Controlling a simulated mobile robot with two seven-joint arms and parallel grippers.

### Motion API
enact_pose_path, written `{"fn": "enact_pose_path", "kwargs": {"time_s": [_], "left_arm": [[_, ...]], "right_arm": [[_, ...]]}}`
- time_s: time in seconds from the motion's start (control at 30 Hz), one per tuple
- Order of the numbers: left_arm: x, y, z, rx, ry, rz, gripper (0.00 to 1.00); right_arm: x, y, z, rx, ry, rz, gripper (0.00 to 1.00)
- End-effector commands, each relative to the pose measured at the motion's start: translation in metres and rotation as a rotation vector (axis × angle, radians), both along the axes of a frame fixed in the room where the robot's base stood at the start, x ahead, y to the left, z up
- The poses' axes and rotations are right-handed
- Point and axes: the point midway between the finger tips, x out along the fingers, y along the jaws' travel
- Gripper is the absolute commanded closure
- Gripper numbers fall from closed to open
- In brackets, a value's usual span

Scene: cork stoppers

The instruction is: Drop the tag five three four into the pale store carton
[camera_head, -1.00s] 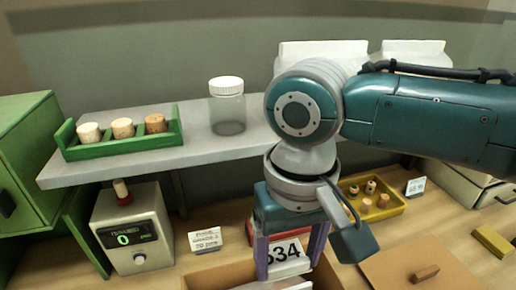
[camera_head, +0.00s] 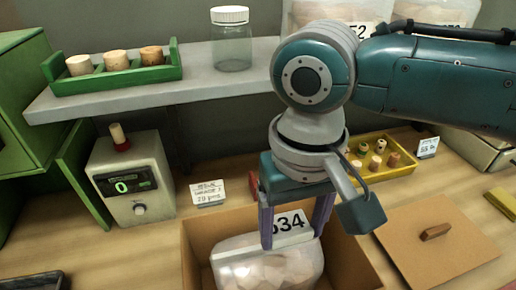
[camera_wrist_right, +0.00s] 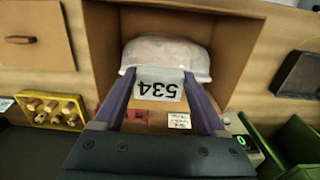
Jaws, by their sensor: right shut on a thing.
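A clear bag of pale pieces (camera_head: 265,268) bears a white tag reading 534 (camera_head: 290,222). My right gripper (camera_head: 295,235) is shut on the bag's tagged top, one finger at each side of the tag. The bag hangs below the fingers, within the outline of the open tan carton (camera_head: 197,240). Whether it touches the carton's floor is hidden. The right wrist view shows the tag upside down (camera_wrist_right: 160,87) between the fingers (camera_wrist_right: 163,110), with the bag (camera_wrist_right: 165,52) against the carton's inside (camera_wrist_right: 228,55). My left gripper is out of view.
A tan lid-like board (camera_head: 440,255) lies right of the carton. A yellow tray of small stoppers (camera_head: 400,150), a scale (camera_head: 130,195) and a printed card (camera_head: 207,193) stand behind. The shelf (camera_head: 100,97) holds a green rack (camera_head: 115,80), a jar (camera_head: 231,50) and more tagged bags.

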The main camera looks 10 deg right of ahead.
Motion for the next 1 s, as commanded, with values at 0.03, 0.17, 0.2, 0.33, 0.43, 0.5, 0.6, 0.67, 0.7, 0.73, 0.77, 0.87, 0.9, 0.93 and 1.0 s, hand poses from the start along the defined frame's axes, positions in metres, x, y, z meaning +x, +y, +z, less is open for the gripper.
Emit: {"fn": "enact_pose_path", "kwargs": {"time_s": [0.03,0.17,0.2,0.33,0.43,0.5,0.6,0.67,0.7,0.73,0.77,0.87,0.9,0.93,1.0], "left_arm": [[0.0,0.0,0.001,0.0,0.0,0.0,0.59],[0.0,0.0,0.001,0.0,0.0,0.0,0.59],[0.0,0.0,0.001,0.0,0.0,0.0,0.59],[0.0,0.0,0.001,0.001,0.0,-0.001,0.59],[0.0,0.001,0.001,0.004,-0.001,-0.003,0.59],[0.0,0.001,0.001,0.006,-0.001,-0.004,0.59],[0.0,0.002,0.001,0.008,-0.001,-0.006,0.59],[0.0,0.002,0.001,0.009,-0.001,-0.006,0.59],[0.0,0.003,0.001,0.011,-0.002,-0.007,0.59],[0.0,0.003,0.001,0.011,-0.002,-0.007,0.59],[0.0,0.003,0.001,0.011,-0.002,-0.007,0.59],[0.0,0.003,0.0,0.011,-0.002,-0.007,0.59],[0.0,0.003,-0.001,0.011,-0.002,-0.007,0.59],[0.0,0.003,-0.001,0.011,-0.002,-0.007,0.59],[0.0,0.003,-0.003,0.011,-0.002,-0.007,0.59]], "right_arm": [[0.0,0.0,0.001,0.0,0.0,0.0,0.97],[0.0,0.0,0.001,0.0,0.0,0.0,0.26],[0.0,0.0,0.001,0.0,0.0,0.0,0.21],[0.0,0.0,0.001,0.0,0.0,0.0,0.06],[0.0,0.0,0.001,0.0,0.0,0.0,0.0],[0.0,0.0,0.001,0.0,0.0,0.0,0.0],[0.0,0.0,0.001,0.0,0.0,0.0,0.0],[0.0,0.0,0.003,0.001,-0.001,0.0,0.0],[0.001,0.0,0.006,0.002,-0.002,0.001,0.0],[0.001,0.001,0.01,0.003,-0.003,0.001,0.0],[0.001,0.0,0.014,0.002,-0.003,0.001,0.0],[0.001,0.0,0.032,0.003,-0.005,0.001,0.0],[0.001,0.001,0.04,0.003,-0.005,0.001,0.0],[0.001,0.001,0.047,0.004,-0.006,0.002,0.0],[0.001,0.001,0.061,0.003,-0.005,0.002,0.0]]}}
